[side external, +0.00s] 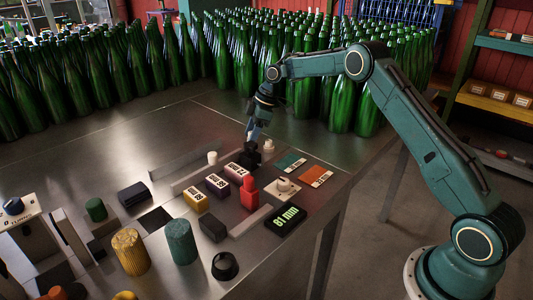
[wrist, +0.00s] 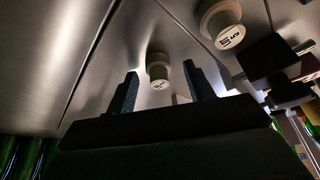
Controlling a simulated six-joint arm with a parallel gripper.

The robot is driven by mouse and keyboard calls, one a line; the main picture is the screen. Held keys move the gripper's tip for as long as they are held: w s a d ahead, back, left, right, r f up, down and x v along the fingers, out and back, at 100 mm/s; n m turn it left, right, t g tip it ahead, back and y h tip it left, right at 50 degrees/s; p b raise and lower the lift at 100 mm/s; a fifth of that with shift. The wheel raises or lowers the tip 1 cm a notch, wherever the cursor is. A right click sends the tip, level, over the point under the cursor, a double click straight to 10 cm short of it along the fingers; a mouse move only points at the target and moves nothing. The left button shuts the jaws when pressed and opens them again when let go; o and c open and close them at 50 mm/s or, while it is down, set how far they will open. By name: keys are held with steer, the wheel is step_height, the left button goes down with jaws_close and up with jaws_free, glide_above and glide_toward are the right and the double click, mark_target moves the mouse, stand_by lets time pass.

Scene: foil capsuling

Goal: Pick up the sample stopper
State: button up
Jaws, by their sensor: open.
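A small pale stopper (wrist: 158,72) with dark print on its end stands on the metal table in the wrist view. It lies in line with the space between the two dark fingers of my gripper (wrist: 160,84), which are open and apart, with nothing held. A second, larger-looking pale printed stopper (wrist: 222,27) is to its right. In the side view my gripper (side external: 249,160) points down low over the table. One pale stopper (side external: 212,158) stands to its left and another (side external: 268,145) just to its right. I cannot tell which one is the sample.
Labelled blocks (side external: 217,184), a red bottle-shaped piece (side external: 249,193) and a black display reading "81 min" (side external: 286,219) stand in front of my gripper. A white plate with a pale knob (side external: 283,187) is nearby. Rows of green bottles (side external: 243,68) fill the back.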

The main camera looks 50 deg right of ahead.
steer(key=c, duration=1)
steer(key=shift+c, duration=0.2)
steer(key=shift+r, duration=0.15)
steer(key=shift+r, duration=4.75)
steer(key=shift+r, duration=0.1)
